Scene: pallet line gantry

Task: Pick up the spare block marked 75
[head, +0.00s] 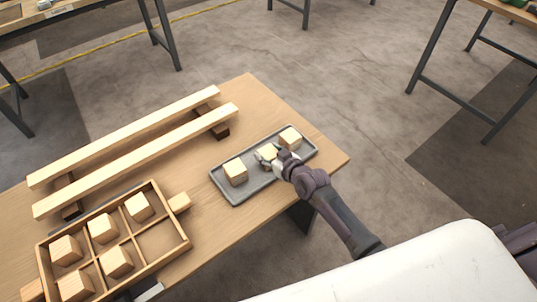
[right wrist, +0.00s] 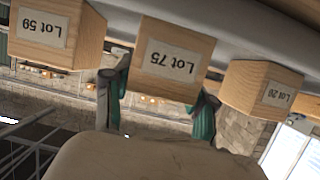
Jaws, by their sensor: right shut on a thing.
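The block marked Lot 75 (right wrist: 178,60) is a light wooden cube with a white label in the middle of the right wrist view. It is the middle one of three blocks in a grey tray (head: 240,196), and its pale top (head: 266,152) shows in the head view. My right gripper (head: 269,159) is shut on it, with one finger on each side in the right wrist view (right wrist: 158,98). I cannot tell whether the block is clear of the tray floor. My left gripper is out of view.
The tray's other blocks are one marked Lot 59 (right wrist: 52,32) and another labelled block (right wrist: 262,88), close on either side. A divided wooden box (head: 182,236) with several blocks stands front left on the table. Two long rails (head: 150,155) lie behind it.

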